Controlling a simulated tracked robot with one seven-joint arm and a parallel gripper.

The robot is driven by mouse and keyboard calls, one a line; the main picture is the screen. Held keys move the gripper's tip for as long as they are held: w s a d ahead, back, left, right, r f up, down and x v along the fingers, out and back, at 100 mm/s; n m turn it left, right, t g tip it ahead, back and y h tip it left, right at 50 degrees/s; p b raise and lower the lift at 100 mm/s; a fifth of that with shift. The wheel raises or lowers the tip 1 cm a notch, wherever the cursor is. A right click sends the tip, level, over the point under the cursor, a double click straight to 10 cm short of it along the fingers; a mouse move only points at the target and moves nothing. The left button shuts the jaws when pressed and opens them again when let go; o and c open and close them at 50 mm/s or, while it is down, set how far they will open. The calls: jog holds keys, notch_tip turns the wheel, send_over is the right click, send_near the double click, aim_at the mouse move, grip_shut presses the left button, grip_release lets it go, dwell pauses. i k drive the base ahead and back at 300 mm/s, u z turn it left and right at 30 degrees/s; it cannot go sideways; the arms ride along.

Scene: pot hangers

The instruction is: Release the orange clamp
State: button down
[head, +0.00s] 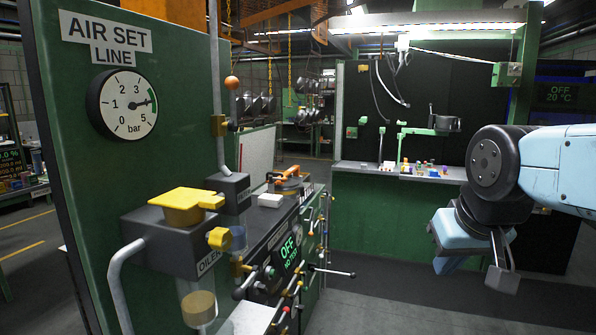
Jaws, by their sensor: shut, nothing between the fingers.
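The likely orange clamp (287,177) is a small orange piece on top of a dark round part, at the far end of the green bench. It is small in the view, and I cannot tell whether it is closed or loose. My gripper (503,277) hangs at the lower right on the blue and black arm, pointing down. It is shut and empty, well to the right of the bench and apart from the orange piece.
A green panel with a gauge (122,103) and a yellow-topped oiler (182,208) stands at left. Several levers jut from the bench front. A green workstation (385,207) stands behind. Open floor lies between.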

aim_at(279, 179)
jog(key=z, duration=0.25)
jog(key=i, duration=1.1)
jog(key=z, duration=0.35)
jog(key=i, duration=1.05)
jog(key=u, duration=0.5)
jog(key=i, duration=1.3)
jog(key=u, duration=0.4)
